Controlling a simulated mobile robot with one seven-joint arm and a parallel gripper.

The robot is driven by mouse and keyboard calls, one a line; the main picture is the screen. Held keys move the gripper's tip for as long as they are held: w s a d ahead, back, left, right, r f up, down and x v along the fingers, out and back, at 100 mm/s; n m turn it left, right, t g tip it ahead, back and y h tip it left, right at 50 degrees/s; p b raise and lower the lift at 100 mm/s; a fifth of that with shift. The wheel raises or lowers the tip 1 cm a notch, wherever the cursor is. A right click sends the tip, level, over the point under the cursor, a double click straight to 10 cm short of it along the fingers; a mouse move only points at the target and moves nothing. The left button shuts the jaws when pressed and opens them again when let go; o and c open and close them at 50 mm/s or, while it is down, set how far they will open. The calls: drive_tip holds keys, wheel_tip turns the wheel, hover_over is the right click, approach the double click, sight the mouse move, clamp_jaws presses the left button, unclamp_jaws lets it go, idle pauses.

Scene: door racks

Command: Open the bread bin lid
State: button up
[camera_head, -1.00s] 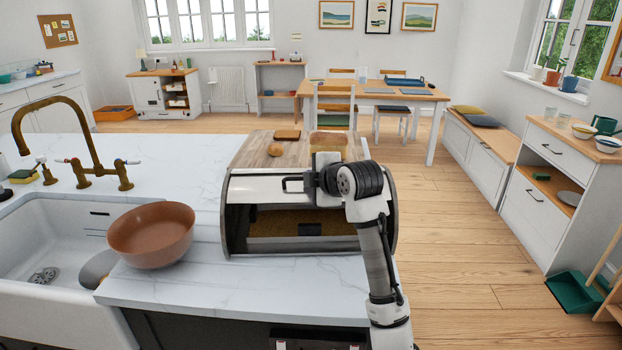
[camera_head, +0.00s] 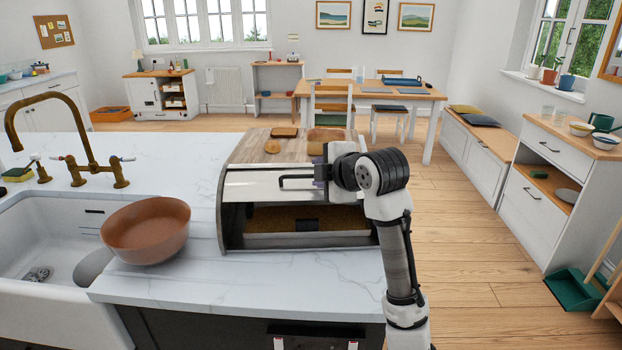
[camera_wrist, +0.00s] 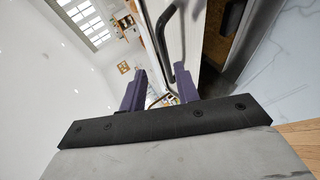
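The bread bin (camera_head: 230,215) stands on the white worktop, with a wooden top and a metallic curved lid (camera_head: 255,186). The lid is partly raised, with a dark gap below it showing the brownish inside. A black bar handle (camera_head: 297,178) runs across the lid. My gripper (camera_head: 321,173) is at the right end of the handle, hiding that end. In the wrist view its two purple fingers (camera_wrist: 160,88) stand apart, and the dark handle (camera_wrist: 163,38) runs ahead of and near the gap between them. I cannot tell whether they touch it.
Bread items and a small board (camera_head: 284,132) lie on top of the bin. A brown bowl (camera_head: 146,232) stands left of the bin, beside the sink (camera_head: 45,235) and brass tap (camera_head: 88,140). Wooden floor is open to the right of the worktop.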

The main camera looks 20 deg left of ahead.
drive_tip(key=b+v, duration=0.1)
drive_tip(key=v, duration=0.6)
drive_tip(key=shift+s+r, duration=0.25)
drive_tip(key=shift+d, duration=0.1)
